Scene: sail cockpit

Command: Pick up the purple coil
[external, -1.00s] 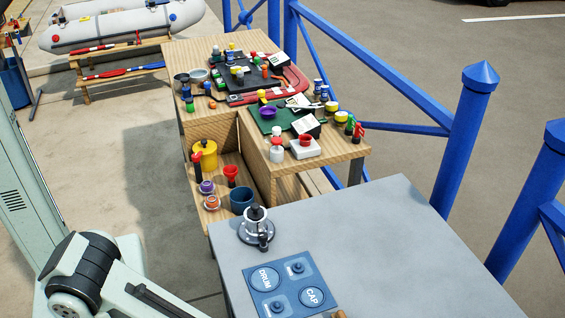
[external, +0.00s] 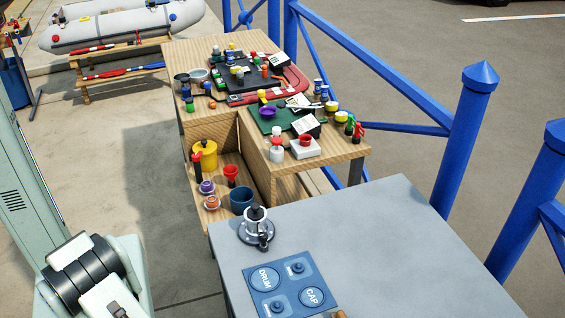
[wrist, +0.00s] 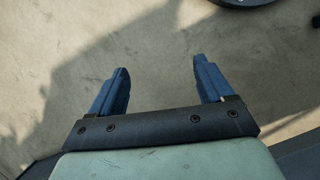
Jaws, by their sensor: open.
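A small purple ring-shaped item (external: 207,187), which looks like the purple coil, sits on the low wooden shelf in the external view. It is beside an orange ring-shaped item (external: 212,202), and both are too small to make out in detail. A purple dish-like item (external: 268,112) is also on the upper bench. My gripper (wrist: 161,64) is open and empty in the wrist view, over bare ground. It is outside the external view, where only part of my arm shows at the lower left. No purple thing shows in the wrist view.
A yellow canister (external: 204,155), a red funnel-like item (external: 231,175) and a dark blue cup (external: 241,201) crowd the shelf. The wooden bench (external: 190,52) stands above it. A grey table (external: 370,240) with a winch-like fitting (external: 256,225) is in front. Blue railings (external: 375,62) run behind.

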